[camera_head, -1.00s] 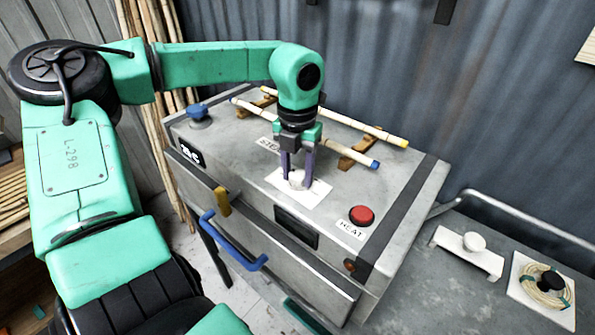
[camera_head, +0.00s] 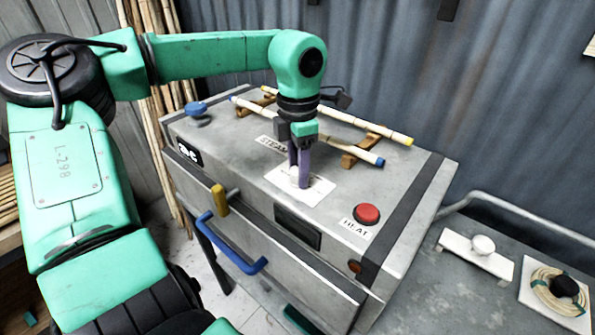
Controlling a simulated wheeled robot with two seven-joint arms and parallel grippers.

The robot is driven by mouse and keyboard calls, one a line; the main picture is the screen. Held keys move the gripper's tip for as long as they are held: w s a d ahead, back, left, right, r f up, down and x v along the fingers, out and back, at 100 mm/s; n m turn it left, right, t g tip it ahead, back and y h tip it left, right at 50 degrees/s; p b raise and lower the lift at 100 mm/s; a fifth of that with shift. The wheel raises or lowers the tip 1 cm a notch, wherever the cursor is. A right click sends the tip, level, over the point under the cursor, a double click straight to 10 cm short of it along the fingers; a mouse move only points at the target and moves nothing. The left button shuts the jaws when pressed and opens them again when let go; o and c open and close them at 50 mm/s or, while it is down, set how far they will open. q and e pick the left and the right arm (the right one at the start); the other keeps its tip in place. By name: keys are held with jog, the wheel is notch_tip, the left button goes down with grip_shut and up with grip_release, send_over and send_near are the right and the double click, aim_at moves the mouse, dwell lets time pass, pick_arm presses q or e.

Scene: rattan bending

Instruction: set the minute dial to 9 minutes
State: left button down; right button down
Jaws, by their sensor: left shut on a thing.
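The minute dial sits on a white plate (camera_head: 318,192) on top of the grey steam box (camera_head: 240,157). My left gripper (camera_head: 299,176) points down over this plate, its purple fingers shut on the dial. The fingers hide most of the dial, so its pointer and the minute marks cannot be read. My right gripper is out of view.
A red HEAT button (camera_head: 366,213) is right of the plate, and a blue knob (camera_head: 197,110) is at the box's left. Two rattan poles (camera_head: 340,122) lie on wooden rests behind the gripper. A blue handle (camera_head: 230,246) and yellow lever (camera_head: 219,199) are at the front.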

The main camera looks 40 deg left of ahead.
pick_arm(q)
jog(key=m, duration=0.6)
jog(key=shift+w, duration=0.1)
jog(key=m, duration=0.7)
jog(key=shift+m, duration=0.4)
jog(key=m, duration=0.3)
jog(key=shift+m+p, duration=0.3)
jog(key=m, duration=0.3)
jog(key=shift+f+m, duration=0.1)
jog(key=shift+m, duration=0.2)
jog(key=m, duration=0.3)
jog(key=shift+p, duration=0.35)
jog(key=shift+m, duration=1.7)
jog(key=shift+f, duration=0.1)
